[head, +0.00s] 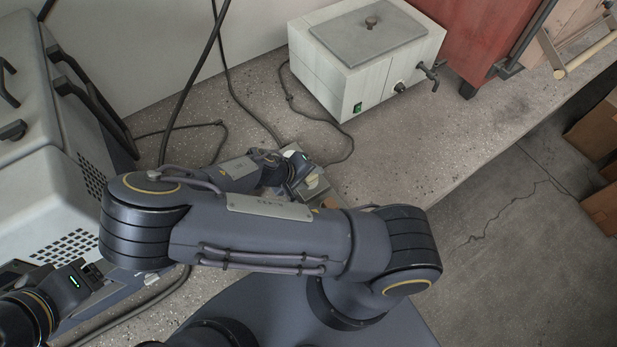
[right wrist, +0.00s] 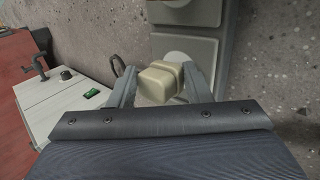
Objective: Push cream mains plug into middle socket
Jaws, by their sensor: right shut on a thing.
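The cream mains plug (right wrist: 160,82) is a small blocky body between the two fingers of my right gripper (right wrist: 160,88) in the right wrist view. The fingers are shut on its sides. Behind it is the grey socket strip (right wrist: 186,14) with pale round socket faces. The plug covers part of one face, and I cannot tell whether its pins are in. In the head view my right gripper (head: 303,178) is over the strip (head: 325,194), mostly hiding it. My left gripper (head: 92,274) is at the lower left; its jaws are unclear.
A white lidded box (head: 362,62) with a green switch stands at the back of the speckled bench (head: 420,150). A grey vented case (head: 50,190) is at the left. Black cables (head: 228,75) cross the bench. A red cabinet (head: 470,35) is at the back right.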

